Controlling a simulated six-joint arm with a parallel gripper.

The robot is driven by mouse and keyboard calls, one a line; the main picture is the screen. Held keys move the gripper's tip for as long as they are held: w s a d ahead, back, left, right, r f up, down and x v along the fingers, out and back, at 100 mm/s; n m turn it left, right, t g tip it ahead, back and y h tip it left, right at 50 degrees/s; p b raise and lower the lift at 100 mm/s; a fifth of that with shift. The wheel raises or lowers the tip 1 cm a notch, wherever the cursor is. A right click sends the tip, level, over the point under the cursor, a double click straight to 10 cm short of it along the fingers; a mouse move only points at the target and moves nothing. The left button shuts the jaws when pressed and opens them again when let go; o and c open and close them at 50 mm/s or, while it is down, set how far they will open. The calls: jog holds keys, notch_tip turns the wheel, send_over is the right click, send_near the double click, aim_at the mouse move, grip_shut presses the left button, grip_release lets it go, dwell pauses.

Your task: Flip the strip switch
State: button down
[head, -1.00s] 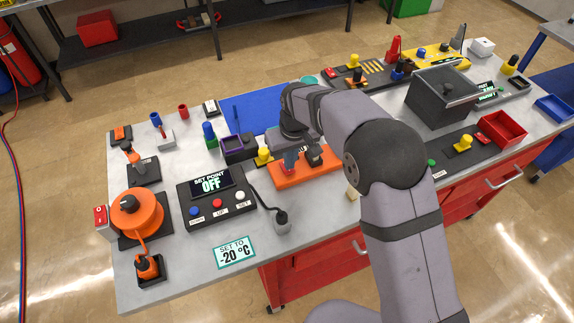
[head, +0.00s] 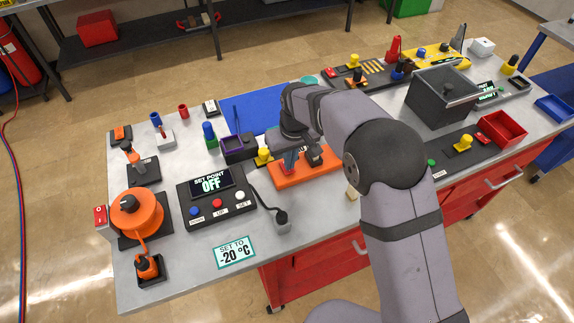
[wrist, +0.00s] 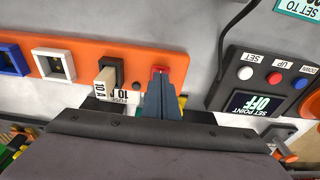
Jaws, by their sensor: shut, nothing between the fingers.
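The orange power strip (head: 297,181) lies near the table's front middle, and it also runs across the wrist view (wrist: 87,54). A small red switch (wrist: 160,70) is set into the strip in the wrist view, beside a plugged-in fuse block (wrist: 107,76). My gripper (wrist: 161,84) is shut and empty, with its fingertips right at the switch, covering its lower part. I cannot tell whether they touch it or which way the switch is tipped. In the head view my gripper (head: 290,160) is over the strip, and the switch is hidden.
The set-point controller (head: 216,197), reading OFF, stands left of the strip. A corded plug block (head: 281,222) sits between them. A yellow knob (head: 263,156) and a purple-rimmed box (head: 238,148) are close behind the strip. The "set to -20 °C" card (head: 235,253) lies in front.

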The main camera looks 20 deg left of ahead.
jog(key=shift+f+b, duration=0.35)
jog(key=shift+f, duration=0.3)
jog(key=shift+r, duration=0.1)
dwell(0.3)
notch_tip(320, 180, up, 7)
jog(key=p, duration=0.5)
dwell(0.5)
